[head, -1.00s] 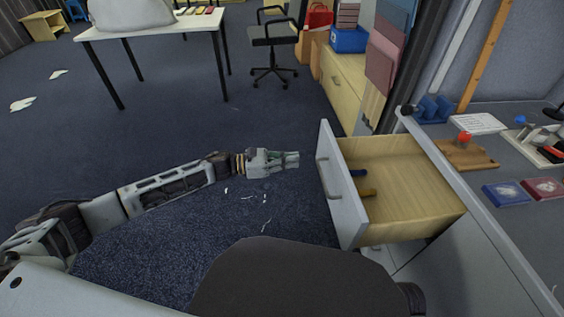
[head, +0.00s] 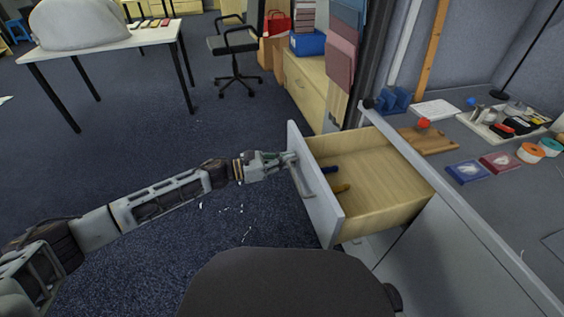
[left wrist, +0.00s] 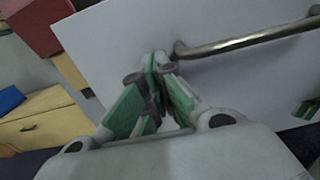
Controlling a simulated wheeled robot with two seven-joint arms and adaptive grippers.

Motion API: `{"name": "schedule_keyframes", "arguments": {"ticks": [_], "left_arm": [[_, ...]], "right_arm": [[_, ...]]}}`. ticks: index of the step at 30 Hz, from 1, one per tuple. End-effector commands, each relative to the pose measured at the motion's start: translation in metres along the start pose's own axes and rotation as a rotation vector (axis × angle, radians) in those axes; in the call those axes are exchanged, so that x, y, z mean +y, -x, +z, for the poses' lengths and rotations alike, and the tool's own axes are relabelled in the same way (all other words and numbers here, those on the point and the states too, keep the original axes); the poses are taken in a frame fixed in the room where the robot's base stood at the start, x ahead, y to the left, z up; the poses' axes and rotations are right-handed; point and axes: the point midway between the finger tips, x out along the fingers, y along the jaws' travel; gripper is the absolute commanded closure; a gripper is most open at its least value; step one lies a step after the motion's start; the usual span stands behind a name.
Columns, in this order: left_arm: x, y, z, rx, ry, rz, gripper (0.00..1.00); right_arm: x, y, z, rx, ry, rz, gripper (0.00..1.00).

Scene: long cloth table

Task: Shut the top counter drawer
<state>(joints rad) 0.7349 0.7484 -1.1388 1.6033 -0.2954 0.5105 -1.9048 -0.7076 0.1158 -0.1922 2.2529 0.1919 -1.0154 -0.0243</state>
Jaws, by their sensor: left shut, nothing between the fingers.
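The top counter drawer (head: 380,175) is pulled out from the grey counter, its wooden inside showing. In the left wrist view the closed fingertips (left wrist: 158,62) are against or just short of the white panel, beside the handle (left wrist: 250,40). My right gripper is not in view.
The countertop (head: 480,205) holds a wooden board (head: 428,140), blue and red boxes and tape rolls. A low wooden cabinet (head: 308,88) stands beyond the drawer. A dark rounded shape fills the bottom foreground. The carpet left of the drawer is mostly clear.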

Motion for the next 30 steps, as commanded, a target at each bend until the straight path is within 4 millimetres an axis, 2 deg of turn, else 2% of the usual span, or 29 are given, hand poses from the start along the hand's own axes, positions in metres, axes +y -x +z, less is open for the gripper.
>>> {"name": "schedule_keyframes", "arguments": {"ticks": [17, 23, 30], "left_arm": [[0.000, -0.005, 0.000, 0.000, -0.001, 0.000, 1.00], [0.000, -0.019, 0.000, -0.001, 0.000, -0.001, 1.00], [0.000, -0.051, 0.000, -0.002, -0.001, -0.001, 1.00]], "right_arm": [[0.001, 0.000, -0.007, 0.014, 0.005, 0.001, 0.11], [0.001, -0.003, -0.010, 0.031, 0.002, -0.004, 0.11], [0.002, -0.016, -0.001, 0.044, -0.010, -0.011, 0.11]]}}
